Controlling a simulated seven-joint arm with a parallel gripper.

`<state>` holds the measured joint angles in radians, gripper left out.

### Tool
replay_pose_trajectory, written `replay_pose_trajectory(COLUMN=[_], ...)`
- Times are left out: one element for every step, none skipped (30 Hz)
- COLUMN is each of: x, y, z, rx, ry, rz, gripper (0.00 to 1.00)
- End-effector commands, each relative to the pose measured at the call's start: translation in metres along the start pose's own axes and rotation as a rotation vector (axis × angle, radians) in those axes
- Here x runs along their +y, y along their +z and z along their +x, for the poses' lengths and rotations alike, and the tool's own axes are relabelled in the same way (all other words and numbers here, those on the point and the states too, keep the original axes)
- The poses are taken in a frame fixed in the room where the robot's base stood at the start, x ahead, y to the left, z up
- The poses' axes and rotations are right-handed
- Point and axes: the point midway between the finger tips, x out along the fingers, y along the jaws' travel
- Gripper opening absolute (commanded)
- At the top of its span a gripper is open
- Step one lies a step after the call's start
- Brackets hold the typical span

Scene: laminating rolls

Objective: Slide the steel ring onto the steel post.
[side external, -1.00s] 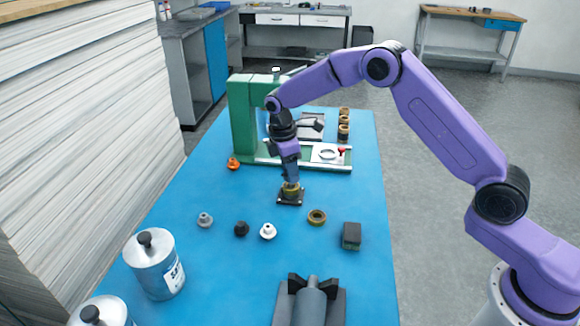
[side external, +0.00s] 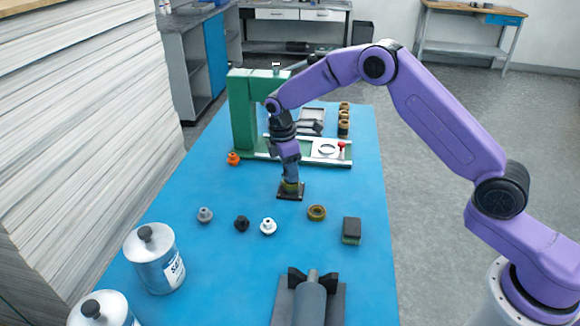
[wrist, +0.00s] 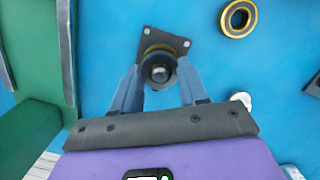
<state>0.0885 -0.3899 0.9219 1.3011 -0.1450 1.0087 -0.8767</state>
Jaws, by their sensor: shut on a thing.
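The post (wrist: 160,73) is dark with a grey top and stands on a dark square base plate (wrist: 174,42) with light screw heads. In the wrist view the ring appears around the post, low near the plate; whether it rests on the plate I cannot tell. In the side view my gripper (side external: 291,187) points down over the base plate (side external: 283,194), and the fingers hide most of the ring and post.
A second brass-coloured ring (side external: 317,212) lies to the right, near a dark block (side external: 351,231). Several small knobs, including a white one (side external: 268,226), lie in front. A green press (side external: 243,115) stands behind. Two metal cans are at front left.

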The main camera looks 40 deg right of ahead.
Motion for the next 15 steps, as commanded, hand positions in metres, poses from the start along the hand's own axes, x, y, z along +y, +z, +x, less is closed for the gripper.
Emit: replay_pose_trajectory(x=[0.0,0.0,0.0,0.0,0.0,0.0,0.0,0.0,0.0,0.0,0.0,0.0,0.0,0.0,0.0], y=[-0.0001,-0.0002,-0.0003,-0.0004,-0.0004,-0.0005,-0.0006,-0.0006,-0.0007,-0.0007,-0.0007,-0.0007,-0.0007,-0.0007,-0.0007], z=[0.0009,0.0014,0.0022,0.0027,0.0032,0.0039,0.0043,0.0047,0.005,0.0052,0.0052,0.0052,0.0052,0.0052,0.0051], rx=[0.0,0.0,0.0,0.0,0.0,0.0,0.0,0.0,0.0,0.0,0.0,0.0,0.0,0.0,0.0], ry=[0.0,0.0,0.0,0.0,0.0,0.0,0.0,0.0,0.0,0.0,0.0,0.0,0.0,0.0,0.0], rz=[0.0,0.0,0.0,0.0,0.0,0.0,0.0,0.0,0.0,0.0,0.0,0.0,0.0,0.0,0.0], gripper=[0.09,0.09,0.09,0.09,0.09,0.09,0.09,0.09,0.09,0.09,0.09,0.09,0.09,0.09,0.09])
